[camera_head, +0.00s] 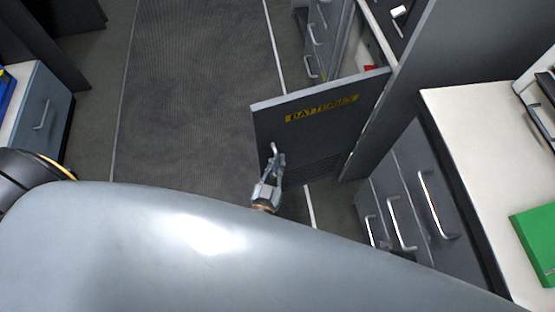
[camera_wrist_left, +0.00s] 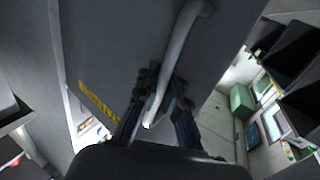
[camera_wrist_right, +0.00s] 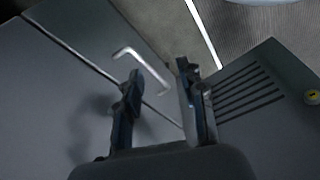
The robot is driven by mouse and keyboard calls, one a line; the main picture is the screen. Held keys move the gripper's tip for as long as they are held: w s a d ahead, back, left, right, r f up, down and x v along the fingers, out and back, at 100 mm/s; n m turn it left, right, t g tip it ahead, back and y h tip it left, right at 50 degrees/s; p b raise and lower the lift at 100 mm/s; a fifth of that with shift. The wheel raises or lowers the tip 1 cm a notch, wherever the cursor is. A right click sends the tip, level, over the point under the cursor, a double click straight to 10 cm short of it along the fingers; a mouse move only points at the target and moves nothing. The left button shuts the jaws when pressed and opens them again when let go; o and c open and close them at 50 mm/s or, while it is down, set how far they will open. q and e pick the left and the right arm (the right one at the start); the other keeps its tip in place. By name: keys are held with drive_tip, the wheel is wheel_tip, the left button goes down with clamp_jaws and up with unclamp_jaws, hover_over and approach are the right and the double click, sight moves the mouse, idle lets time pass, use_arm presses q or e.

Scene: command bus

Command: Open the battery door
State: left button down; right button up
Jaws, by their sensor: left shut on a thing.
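The battery door (camera_head: 300,135) is a grey panel with a yellow "BATTERIES" label (camera_head: 321,109). In the head view it stands swung out from the grey cabinet wall, into the aisle. My left gripper (camera_head: 273,165) is at the door's lower left, shut on its metal handle (camera_wrist_left: 180,45). In the left wrist view both fingers (camera_wrist_left: 158,95) close around the bar's near end. My right gripper (camera_wrist_right: 160,90) is open and empty, with its fingers apart, before grey panels. I cannot clearly make it out in the head view.
Grey drawers with metal handles (camera_head: 432,205) stand right of the door, under a white countertop (camera_head: 475,130) holding a green box (camera_head: 540,240). Another drawer unit (camera_head: 42,115) is at the left. The ridged aisle floor (camera_head: 195,90) is clear. Vent slits (camera_wrist_right: 245,93) show in the right wrist view.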

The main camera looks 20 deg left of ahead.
use_arm(q)
drive_tip(key=c, duration=1.7)
unclamp_jaws()
drive_tip(key=shift+s+a+f, duration=0.1)
drive_tip(key=shift+s+a, duration=0.15)
drive_tip(key=shift+a, duration=0.2)
drive_tip(key=shift+d, duration=0.15)
drive_tip(key=s, duration=1.2)
drive_tip(key=shift+d, duration=0.45)
drive_tip(key=shift+w, duration=0.15)
